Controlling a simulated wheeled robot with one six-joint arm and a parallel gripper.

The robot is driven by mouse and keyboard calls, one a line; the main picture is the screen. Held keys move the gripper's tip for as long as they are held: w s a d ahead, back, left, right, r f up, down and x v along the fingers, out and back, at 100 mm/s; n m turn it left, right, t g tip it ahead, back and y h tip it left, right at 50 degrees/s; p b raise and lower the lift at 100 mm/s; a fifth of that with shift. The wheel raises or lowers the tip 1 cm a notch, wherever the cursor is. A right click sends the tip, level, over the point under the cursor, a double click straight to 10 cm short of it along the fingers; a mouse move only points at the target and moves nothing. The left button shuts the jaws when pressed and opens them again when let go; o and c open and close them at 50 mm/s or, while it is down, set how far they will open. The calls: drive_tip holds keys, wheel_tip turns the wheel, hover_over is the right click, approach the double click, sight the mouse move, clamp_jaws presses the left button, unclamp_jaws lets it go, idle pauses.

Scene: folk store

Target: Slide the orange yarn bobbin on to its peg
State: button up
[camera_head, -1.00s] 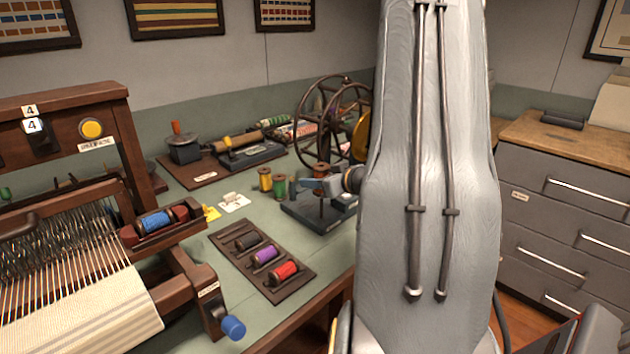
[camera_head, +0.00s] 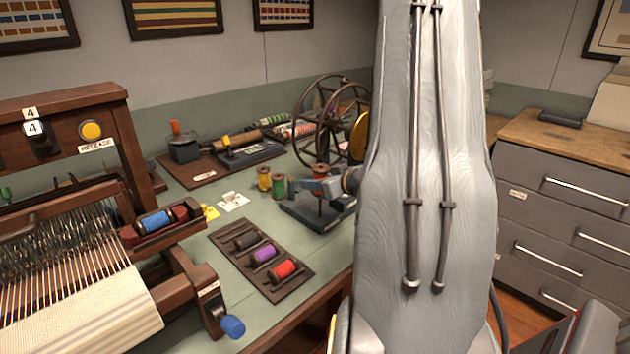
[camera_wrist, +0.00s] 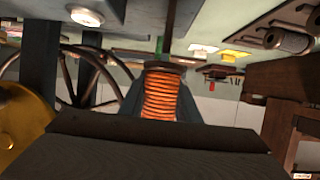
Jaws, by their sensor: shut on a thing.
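The orange yarn bobbin (camera_wrist: 160,95) is held between the jaws of my gripper (camera_wrist: 158,108) in the wrist view, with its dark end disc showing. In the head view my gripper (camera_head: 318,187) is at the dark-based stand (camera_head: 318,216) on the green table, with the bobbin's top (camera_head: 321,171) just above the jaws. I cannot tell whether the bobbin touches the stand. A dark rack (camera_head: 228,254) to the left bears a purple bobbin (camera_head: 263,252), a red bobbin (camera_head: 286,268) and a dark holder without yarn (camera_head: 245,241).
A yellow bobbin (camera_head: 264,178) and a green bobbin (camera_head: 279,186) stand close to the left of my gripper. A spoked wheel (camera_head: 318,112) rises behind. The loom (camera_head: 95,290) fills the left side. My arm hides the table's right part.

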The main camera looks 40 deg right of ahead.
sight(315, 213)
drive_tip(key=shift+f, duration=0.1)
idle(0.3)
drive_tip(key=shift+f+b, duration=2.1)
drive_tip(key=shift+f, duration=1.8)
drive_tip(key=o, duration=1.1)
drive_tip(key=shift+s, duration=0.1)
drive_tip(key=v, duration=0.7)
drive_tip(key=shift+s+r, duration=0.2)
drive_tip(key=shift+s, duration=0.1)
drive_tip(key=shift+d, duration=0.1)
